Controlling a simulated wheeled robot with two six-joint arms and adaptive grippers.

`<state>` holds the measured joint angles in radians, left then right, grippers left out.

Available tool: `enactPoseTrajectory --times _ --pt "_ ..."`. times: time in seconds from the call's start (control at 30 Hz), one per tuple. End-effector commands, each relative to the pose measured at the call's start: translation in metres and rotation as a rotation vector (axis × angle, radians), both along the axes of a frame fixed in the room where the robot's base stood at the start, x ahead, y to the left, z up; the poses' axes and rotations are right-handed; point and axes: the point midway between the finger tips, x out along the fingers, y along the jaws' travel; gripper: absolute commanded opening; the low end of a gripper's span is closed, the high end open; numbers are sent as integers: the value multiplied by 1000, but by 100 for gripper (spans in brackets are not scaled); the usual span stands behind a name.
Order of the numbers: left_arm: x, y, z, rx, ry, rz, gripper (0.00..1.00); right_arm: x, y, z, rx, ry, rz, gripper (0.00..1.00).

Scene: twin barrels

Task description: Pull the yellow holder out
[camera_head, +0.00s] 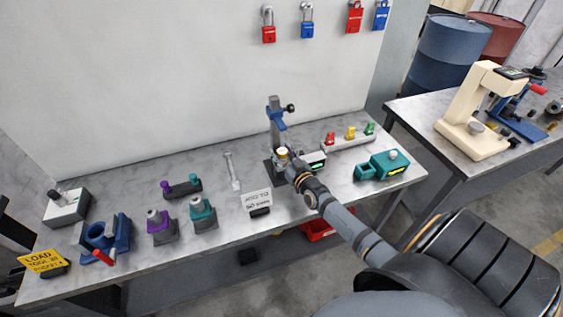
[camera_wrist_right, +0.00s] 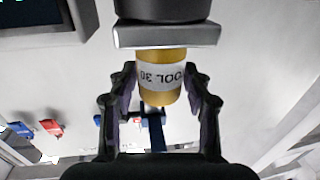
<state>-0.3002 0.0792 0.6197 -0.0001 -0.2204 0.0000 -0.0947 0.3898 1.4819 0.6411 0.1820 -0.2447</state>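The yellow holder (camera_wrist_right: 161,80) is a short yellow cylinder with a white band that reads TOOL 30 upside down in the right wrist view. It sits against a grey block under a dark round part, and its yellow top also shows in the head view (camera_head: 282,152) at the stand (camera_head: 276,122). My right gripper (camera_wrist_right: 160,85) has its two fingers on either side of the holder. Narrow gaps show between the fingers and the holder. In the head view my right gripper (camera_head: 297,172) reaches the stand from the front right. My left gripper is out of view.
A sign (camera_head: 257,199), a teal device (camera_head: 383,165) and a rack with red, yellow and green items (camera_head: 349,138) stand near the stand. Purple and teal holders (camera_head: 161,226) and a blue fixture (camera_head: 105,236) are at left. Padlocks (camera_head: 307,22) hang on the wall.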

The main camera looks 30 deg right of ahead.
Motion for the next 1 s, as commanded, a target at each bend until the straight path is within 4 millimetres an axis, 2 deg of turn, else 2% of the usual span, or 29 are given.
enactPoseTrajectory --times 0.03,0.3,0.33,1.0 --pt "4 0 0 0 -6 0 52 0 0 0 0 0 0 38" --pt "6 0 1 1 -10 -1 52 0 0 0 0 0 0 2" --pt "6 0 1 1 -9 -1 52 0 0 0 0 0 0 0" --pt "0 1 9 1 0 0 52 1 0 10 -1 -5 0 0"
